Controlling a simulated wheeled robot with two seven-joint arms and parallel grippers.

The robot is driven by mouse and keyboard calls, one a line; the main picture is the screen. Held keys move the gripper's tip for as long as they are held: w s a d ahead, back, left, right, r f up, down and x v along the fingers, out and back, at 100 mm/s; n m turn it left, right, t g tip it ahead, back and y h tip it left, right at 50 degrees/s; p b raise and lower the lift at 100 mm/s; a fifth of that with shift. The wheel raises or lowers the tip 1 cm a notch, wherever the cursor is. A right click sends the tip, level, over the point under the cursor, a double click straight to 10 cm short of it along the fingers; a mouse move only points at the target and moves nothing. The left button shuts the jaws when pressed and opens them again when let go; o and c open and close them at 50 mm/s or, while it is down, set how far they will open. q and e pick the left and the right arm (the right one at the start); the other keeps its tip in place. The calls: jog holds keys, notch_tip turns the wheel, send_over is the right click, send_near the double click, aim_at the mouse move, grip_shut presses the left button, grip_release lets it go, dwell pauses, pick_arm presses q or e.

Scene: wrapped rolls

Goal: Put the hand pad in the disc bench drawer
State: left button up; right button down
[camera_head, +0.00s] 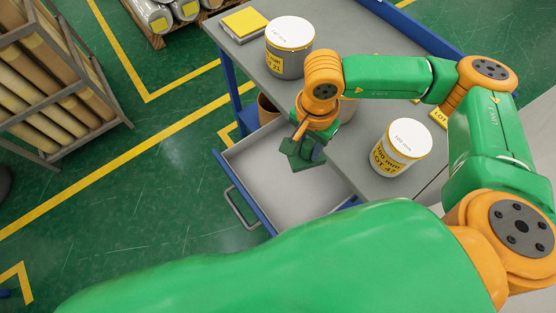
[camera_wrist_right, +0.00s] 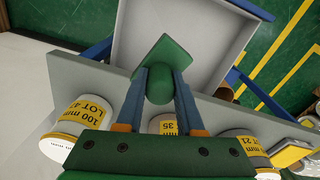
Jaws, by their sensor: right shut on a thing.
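The hand pad is a dark green flat plate with a rounded green grip; it shows in the head view (camera_head: 304,160) and in the wrist view (camera_wrist_right: 166,53). My right gripper (camera_head: 302,137) is shut on the pad's grip, with its two fingers on either side in the wrist view (camera_wrist_right: 160,80). The pad hangs above the open disc bench drawer (camera_head: 268,188), near its bench side. The drawer is pulled out, grey inside with a blue front and a metal handle, and looks empty; the wrist view shows its pale inside too (camera_wrist_right: 207,28). My left gripper is out of view.
On the grey bench top (camera_head: 352,170) stand white-topped cans, one labelled LOT 47 (camera_head: 402,147) and one LOT 21 (camera_head: 289,48). A yellow pad stack (camera_head: 245,22) lies at the far corner. A roll rack (camera_head: 50,85) stands at left. Green floor lies left of the drawer.

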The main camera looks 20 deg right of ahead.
jog(key=s+a+f+m+p, duration=0.25)
jog(key=s+f+m, duration=0.35)
jog(key=m, duration=0.7)
jog(key=m+b, duration=1)
jog(key=b, duration=0.3)
send_near(280, 183)
jog(key=shift+s+d+f, duration=0.15)
jog(key=shift+s+f, duration=0.1)
jog(key=shift+s, duration=0.05)
jog(key=f+b, duration=0.3)
jog(key=b, duration=0.1)
jog(key=shift+w+f, duration=0.25)
jog(key=shift+f, duration=0.15)
jog(key=shift+r, duration=0.3)
jog(key=shift+f, duration=0.1)
jog(key=c, duration=0.9)
grip_release()
jog(key=o, duration=0.4)
jog(key=shift+c, duration=0.2)
